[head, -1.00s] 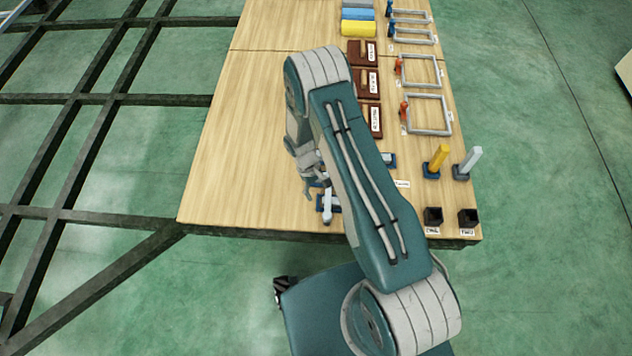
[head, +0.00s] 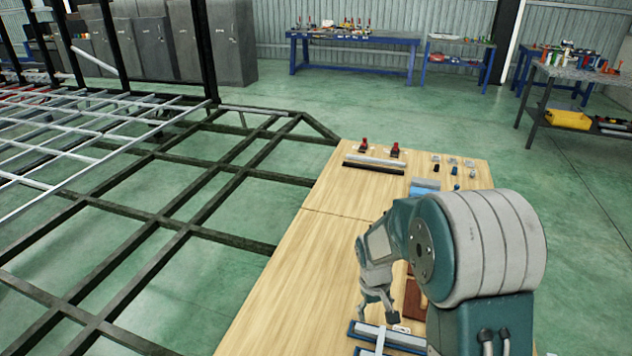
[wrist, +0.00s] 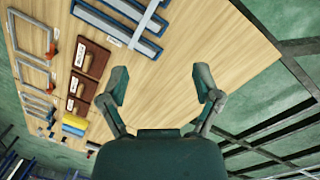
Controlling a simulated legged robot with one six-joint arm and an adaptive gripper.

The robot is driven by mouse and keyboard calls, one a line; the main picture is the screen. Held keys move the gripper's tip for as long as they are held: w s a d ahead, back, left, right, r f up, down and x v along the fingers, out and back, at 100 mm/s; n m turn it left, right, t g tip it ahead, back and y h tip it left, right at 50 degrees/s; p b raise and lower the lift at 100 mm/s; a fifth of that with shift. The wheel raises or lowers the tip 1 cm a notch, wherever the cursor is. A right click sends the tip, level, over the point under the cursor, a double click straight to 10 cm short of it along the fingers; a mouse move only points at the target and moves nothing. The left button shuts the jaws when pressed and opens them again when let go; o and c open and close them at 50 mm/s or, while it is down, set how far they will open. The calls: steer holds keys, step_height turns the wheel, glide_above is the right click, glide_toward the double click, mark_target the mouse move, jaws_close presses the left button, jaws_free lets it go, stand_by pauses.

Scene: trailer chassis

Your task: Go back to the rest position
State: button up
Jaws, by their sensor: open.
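My gripper (head: 377,303) hangs above the wooden table (head: 290,262) in the head view, just beyond a blue-framed tray (head: 388,337) with grey bars. In the wrist view my gripper (wrist: 163,88) has its two fingers spread wide with nothing between them. Bare table top (wrist: 190,38) shows behind the fingers. My arm hides much of the right part of the table in the head view.
The dark trailer frame (head: 140,215) lies left of the table. Red clamps (head: 395,150), bars and blue blocks (head: 425,184) sit at the table's far end. Brown boards (wrist: 90,58) and grey frames (wrist: 37,32) show in the wrist view. The table's left side is clear.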

steer(key=s+r+m+t, duration=0.1)
steer(key=s+r+t, duration=0.2)
steer(key=s+r, duration=0.7)
steer(key=s+d+r+m+t+y, duration=0.1)
steer(key=s+r+m+t, duration=0.1)
steer(key=s+r, duration=0.9)
step_height(320, 180, up, 3)
steer(key=shift+s+d+r+t, duration=0.1)
steer(key=shift+s+d+t, duration=0.2)
steer(key=shift+t, duration=0.3)
